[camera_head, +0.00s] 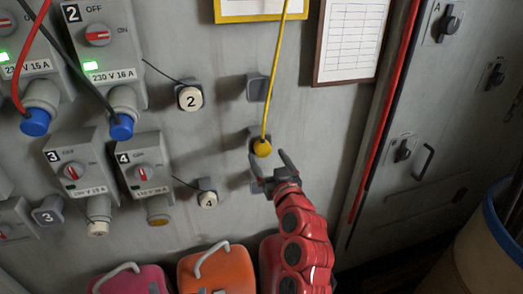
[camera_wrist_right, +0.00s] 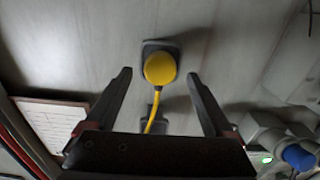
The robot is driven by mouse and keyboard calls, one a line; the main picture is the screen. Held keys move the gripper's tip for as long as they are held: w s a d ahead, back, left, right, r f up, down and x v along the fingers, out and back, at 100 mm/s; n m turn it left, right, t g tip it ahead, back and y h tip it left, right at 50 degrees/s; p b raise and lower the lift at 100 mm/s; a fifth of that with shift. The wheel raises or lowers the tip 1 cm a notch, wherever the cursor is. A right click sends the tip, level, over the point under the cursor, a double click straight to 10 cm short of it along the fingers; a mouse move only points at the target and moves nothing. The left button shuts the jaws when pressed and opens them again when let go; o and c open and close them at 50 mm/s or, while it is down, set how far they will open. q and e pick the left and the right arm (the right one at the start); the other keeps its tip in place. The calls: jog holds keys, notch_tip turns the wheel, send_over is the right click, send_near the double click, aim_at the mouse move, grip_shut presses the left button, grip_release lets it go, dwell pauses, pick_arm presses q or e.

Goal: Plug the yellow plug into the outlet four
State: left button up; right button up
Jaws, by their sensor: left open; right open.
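The yellow plug (camera_head: 262,147) sits in a grey wall holder (camera_head: 254,134), with its yellow cord running up the wall. In the right wrist view the plug (camera_wrist_right: 160,68) lies between and beyond my fingertips. My right gripper (camera_head: 270,170) is open and empty, just below the plug, its fingers apart from it. It also shows in the wrist view (camera_wrist_right: 159,76). Outlet four (camera_head: 158,214) is the brownish-yellow round socket under the box marked 4 (camera_head: 144,168), left of the plug. That box has a red rotary switch and no visible green light. My left gripper is not in view.
Blue plugs (camera_head: 122,127) with red and black cords fill the upper outlets. Caps marked 2 (camera_head: 190,98) and 4 (camera_head: 207,198) sit on wall holders. Orange (camera_head: 215,272) and pink bags hang below. A red pipe (camera_head: 384,120) and a barrel (camera_head: 490,240) are at right.

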aim_at(264, 152)
jog(key=shift+b+x, duration=0.35)
jog(key=shift+x, duration=1.5)
jog(key=shift+b, duration=0.65)
grip_shut()
jog(key=shift+s, duration=0.15)
